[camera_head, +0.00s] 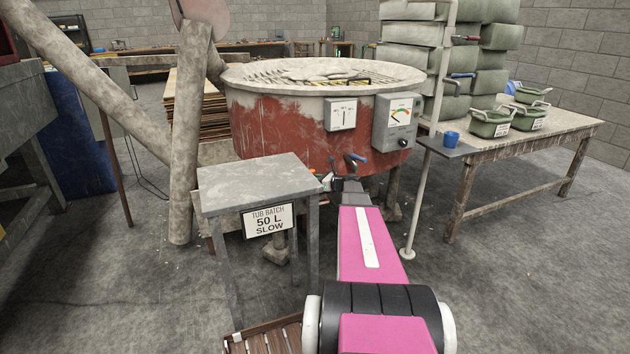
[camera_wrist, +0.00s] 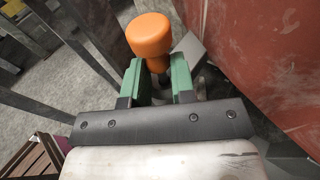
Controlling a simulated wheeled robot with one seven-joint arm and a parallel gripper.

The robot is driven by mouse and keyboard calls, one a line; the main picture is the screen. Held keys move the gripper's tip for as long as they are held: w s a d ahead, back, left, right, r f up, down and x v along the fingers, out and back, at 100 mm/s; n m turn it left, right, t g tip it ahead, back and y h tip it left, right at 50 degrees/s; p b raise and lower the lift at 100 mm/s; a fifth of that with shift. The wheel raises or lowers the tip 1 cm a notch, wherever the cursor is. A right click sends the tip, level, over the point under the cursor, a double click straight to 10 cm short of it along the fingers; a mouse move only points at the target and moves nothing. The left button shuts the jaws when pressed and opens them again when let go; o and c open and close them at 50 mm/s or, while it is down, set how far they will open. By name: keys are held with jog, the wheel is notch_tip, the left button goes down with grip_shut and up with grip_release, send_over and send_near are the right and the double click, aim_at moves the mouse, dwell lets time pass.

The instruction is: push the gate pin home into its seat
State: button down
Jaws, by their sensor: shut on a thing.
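The gate pin shows in the wrist view as an orange knob (camera_wrist: 148,35) with a narrower orange neck. My gripper (camera_wrist: 156,78) has its two green fingers shut on the pin just below the neck, with the knob standing out beyond the fingers. The pin's lower end and its seat are hidden by the fingers and my gripper's body. In the head view my gripper (camera_head: 338,182) is low at the front of the red tub (camera_head: 275,127), and the pin cannot be made out there. Whether the pin is fully seated cannot be told.
A grey stand (camera_head: 255,180) with a "TUB BATCH 50 L SLOW" sign (camera_head: 268,219) is close left of my arm. A blue-ended lever (camera_head: 356,158) sits just above my gripper. A white upright pole (camera_head: 425,185) and a table (camera_head: 520,146) with green tubs are at right.

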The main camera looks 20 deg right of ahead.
jog(key=shift+f, duration=0.2)
jog(key=c, duration=0.9)
grip_release()
jog(key=shift+o, duration=0.2)
jog(key=v, duration=1)
jog(key=shift+s+d, duration=0.2)
jog(key=shift+s, duration=0.1)
